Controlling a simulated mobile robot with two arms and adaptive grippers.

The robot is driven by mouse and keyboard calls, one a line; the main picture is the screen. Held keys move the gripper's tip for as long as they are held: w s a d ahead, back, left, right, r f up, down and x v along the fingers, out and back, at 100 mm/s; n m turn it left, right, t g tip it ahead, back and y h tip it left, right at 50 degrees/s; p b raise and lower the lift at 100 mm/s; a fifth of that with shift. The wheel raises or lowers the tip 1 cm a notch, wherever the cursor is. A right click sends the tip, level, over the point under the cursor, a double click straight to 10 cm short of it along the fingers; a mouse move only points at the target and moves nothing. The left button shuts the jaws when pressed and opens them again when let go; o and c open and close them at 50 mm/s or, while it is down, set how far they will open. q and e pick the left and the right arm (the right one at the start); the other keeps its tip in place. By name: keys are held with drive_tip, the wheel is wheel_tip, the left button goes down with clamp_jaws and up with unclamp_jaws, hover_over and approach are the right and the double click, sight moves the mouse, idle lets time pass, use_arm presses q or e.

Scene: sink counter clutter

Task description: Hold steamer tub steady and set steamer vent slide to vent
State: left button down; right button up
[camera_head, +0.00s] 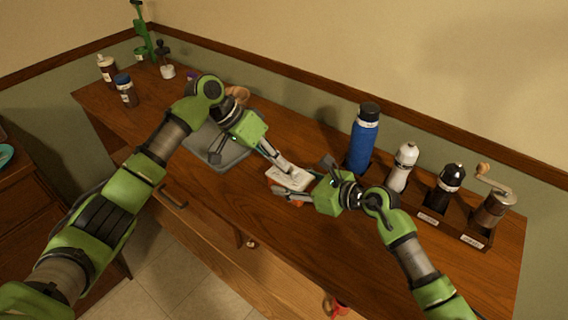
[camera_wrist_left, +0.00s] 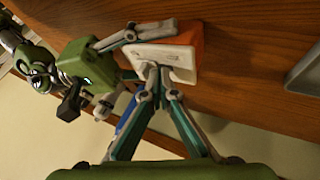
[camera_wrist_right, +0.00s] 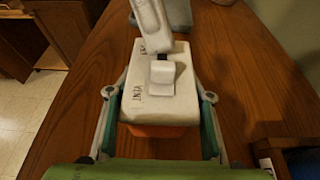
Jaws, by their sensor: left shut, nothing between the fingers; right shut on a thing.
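The steamer tub is an orange box (camera_wrist_right: 160,131) with a white lid (camera_wrist_right: 135,85); the lid also shows in the head view (camera_head: 288,178) and the left wrist view (camera_wrist_left: 178,66). The white vent slide (camera_wrist_right: 162,78) sits in a dark slot on the lid, its raised block at the end nearer my right wrist. Lettering beside it includes "VENT". My right gripper (camera_wrist_right: 158,96) is shut on the tub, a finger on each side. My left gripper (camera_head: 284,167) is shut and empty, its tips over the lid close to the slide; contact is unclear.
A grey tray (camera_head: 228,155) lies left of the tub. A blue bottle (camera_head: 362,140), a white mill (camera_head: 402,168), a black mill (camera_head: 444,188) and a grinder (camera_head: 491,208) stand at the right. Jars (camera_head: 126,92) stand at the far left.

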use_arm(q)
drive_tip(key=w+a+f+v, duration=0.1)
drive_tip(key=v, duration=1)
drive_tip(key=shift+w+a+r, duration=0.15)
drive_tip(key=shift+w+a, duration=0.1)
use_arm(e)
drive_tip(key=o, duration=1.3)
drive_tip(key=shift+o, duration=0.2)
drive_tip(key=shift+d, duration=0.1)
